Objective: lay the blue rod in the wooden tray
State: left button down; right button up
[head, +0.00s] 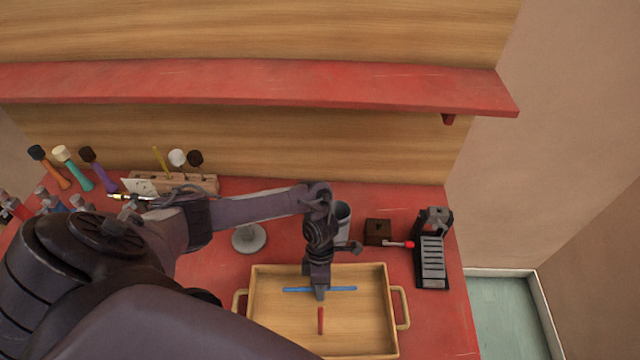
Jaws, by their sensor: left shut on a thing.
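The blue rod (341,289) lies crosswise, roughly level, over the far half of the wooden tray (262,272). My left gripper (320,294) points down over the tray and is shut on the blue rod near its middle, hiding that part. I cannot tell whether the rod touches the tray floor. A short red rod (320,320) is in the tray, just in front of the gripper. My right gripper is not in view.
Behind the tray stand a grey cup (342,220), a brown block (377,231) and a black slotted stand (432,262). A red-tipped stick (400,244) is beside the block. Mallets (72,168) stand at the left. A red shelf (250,84) overhangs the back.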

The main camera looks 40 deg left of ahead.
pick_arm(q)
jog(key=c, duration=1.5)
grip_release()
jog(key=shift+o, duration=0.2)
jog(key=v, duration=0.7)
jog(key=shift+r, duration=0.35)
jog(key=shift+a, duration=0.1)
